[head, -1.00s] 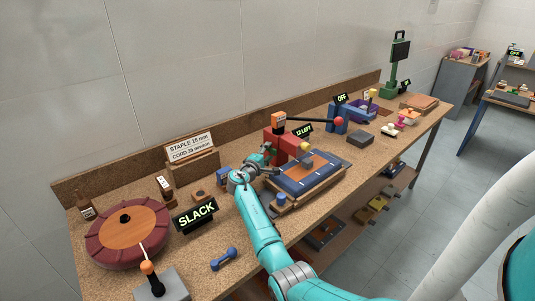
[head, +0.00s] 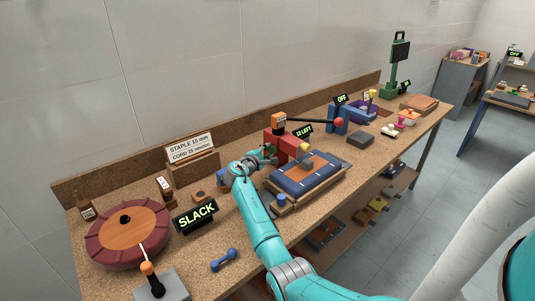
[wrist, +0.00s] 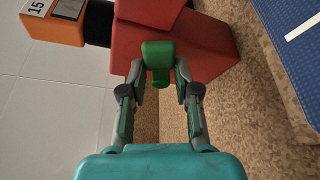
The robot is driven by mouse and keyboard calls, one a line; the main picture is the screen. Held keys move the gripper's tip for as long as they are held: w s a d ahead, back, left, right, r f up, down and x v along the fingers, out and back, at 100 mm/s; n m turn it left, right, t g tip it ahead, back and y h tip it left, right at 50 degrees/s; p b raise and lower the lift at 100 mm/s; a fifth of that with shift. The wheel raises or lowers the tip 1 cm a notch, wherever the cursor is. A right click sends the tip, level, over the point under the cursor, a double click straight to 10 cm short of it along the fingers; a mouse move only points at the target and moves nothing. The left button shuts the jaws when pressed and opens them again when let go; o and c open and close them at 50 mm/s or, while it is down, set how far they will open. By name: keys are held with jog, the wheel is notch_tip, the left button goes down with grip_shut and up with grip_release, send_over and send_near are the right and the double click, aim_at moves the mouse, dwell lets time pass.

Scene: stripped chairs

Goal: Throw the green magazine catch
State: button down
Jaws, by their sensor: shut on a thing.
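The green magazine catch (wrist: 158,58) sits against the side of the red stapler body (wrist: 195,45) in the wrist view. My gripper (wrist: 159,78) has its two fingers on either side of the catch and is shut on it. In the head view my gripper (head: 266,157) is at the left side of the red machine (head: 290,143). The catch is mostly hidden by the gripper there.
A blue pad board (head: 306,172) lies just right of my gripper. A lever with a red ball (head: 338,122) reaches over the bench behind. A "SLACK" display (head: 196,215) and a round red-brown cushion (head: 128,232) stand at left. A blue dumbbell-shaped piece (head: 223,259) lies near the front edge.

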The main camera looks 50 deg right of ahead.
jog(key=shift+w+d+r+n+g+y, duration=0.15)
jog(key=shift+w+r+n+g+y, duration=0.5)
jog(key=shift+n, duration=0.9)
jog(key=shift+w+d+r+n+g+y, duration=0.15)
jog(key=shift+w+n+g+y, duration=0.3)
jog(key=shift+n+g, duration=0.85)
jog(key=shift+w+d+r+n+g+y, duration=0.1)
jog(key=shift+w+r+n+g+y, duration=0.45)
jog(key=shift+n, duration=1.3)
jog(key=shift+w+f, duration=0.15)
jog(key=c, duration=0.8)
grip_release()
jog(key=shift+c, duration=0.2)
jog(key=v, duration=1.2)
